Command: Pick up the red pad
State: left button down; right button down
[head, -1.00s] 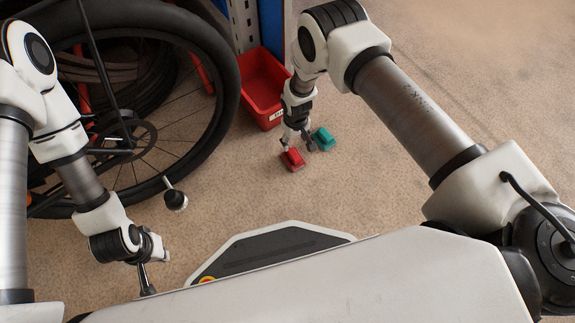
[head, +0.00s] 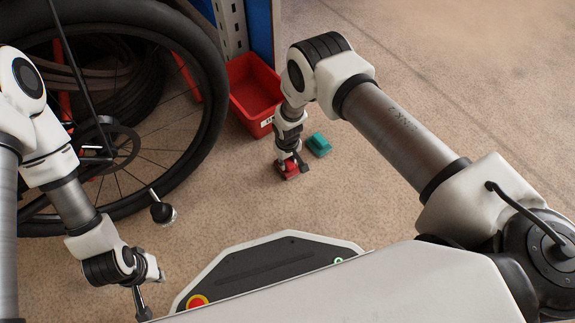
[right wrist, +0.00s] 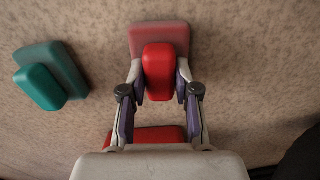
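The red pad (head: 288,173) lies on the floor, with a paler red base and a raised red block in the right wrist view (right wrist: 159,70). My right gripper (head: 293,163) is down at it, pointing at the floor. In the right wrist view, the fingers of this gripper (right wrist: 160,76) stand on both sides of the raised block, very close to it. I cannot tell whether they press on it. My left gripper (head: 142,300) is at the lower left, away from the pad and partly hidden by my body; its fingers are unclear.
A teal pad (head: 319,145) lies close beside the red pad, and shows in the right wrist view (right wrist: 50,77). A red bin (head: 256,93) stands behind, near a blue and grey upright. A bicycle wheel (head: 215,95) stands at left. Floor at right is clear.

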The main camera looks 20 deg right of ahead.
aim_at(288, 161)
notch_tip(288, 161, up, 10)
jog(key=p, duration=0.6)
